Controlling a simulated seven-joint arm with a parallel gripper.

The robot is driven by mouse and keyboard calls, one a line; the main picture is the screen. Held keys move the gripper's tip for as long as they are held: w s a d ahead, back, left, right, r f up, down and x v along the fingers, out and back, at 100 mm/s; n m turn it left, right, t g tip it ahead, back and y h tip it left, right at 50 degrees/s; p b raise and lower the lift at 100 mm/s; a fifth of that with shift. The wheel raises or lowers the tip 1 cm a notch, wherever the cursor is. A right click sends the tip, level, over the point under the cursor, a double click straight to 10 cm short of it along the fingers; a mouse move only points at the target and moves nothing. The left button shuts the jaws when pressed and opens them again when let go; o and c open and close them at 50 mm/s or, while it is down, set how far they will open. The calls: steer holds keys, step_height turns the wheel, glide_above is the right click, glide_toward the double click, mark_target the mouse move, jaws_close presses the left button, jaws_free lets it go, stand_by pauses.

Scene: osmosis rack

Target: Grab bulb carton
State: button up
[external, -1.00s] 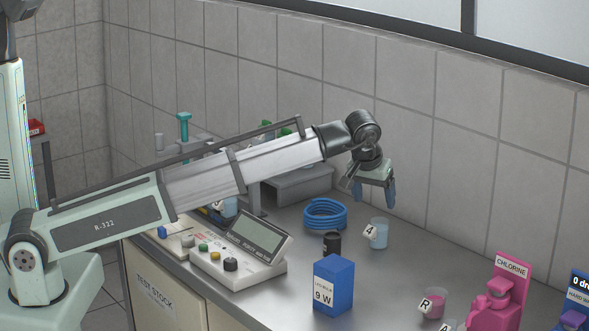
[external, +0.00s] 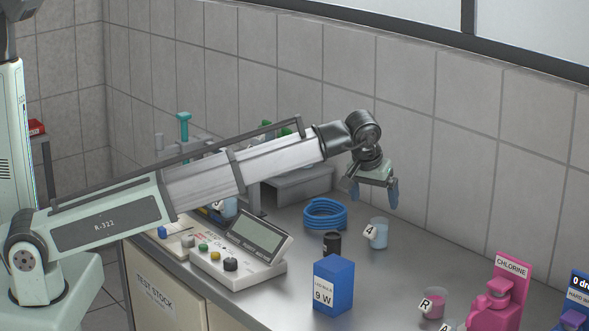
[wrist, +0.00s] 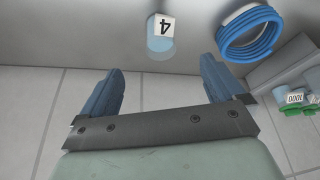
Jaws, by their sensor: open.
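The bulb carton (external: 333,285) is an upright blue box with a pale label reading "9 W". It stands on the grey bench near its front edge in the external view. It is not in the wrist view. My gripper (external: 372,190) is open and empty, above the bench near the back wall, up and to the right of the carton and well apart from it. Its two blue fingers (wrist: 159,70) are spread in the wrist view, with nothing between them but wall and bench.
A beaker of pale blue liquid (external: 379,233) stands below my gripper. A blue coil (external: 325,213) and a black container (external: 332,243) are near the carton. A meter box (external: 238,250) lies left of it. A pink CHLORINE dispenser (external: 500,295) is at right.

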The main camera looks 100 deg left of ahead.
step_height(320, 180, up, 5)
steer(key=n+t+h, duration=0.1)
steer(key=n+h, duration=0.6)
steer(key=n, duration=0.8)
glide_above(340, 275)
steer(key=s+a, duration=0.3)
steer(key=x, duration=0.8)
steer(key=shift+w+d, duration=0.15)
steer(key=shift+d, duration=0.15)
steer(key=shift+x, duration=2.65)
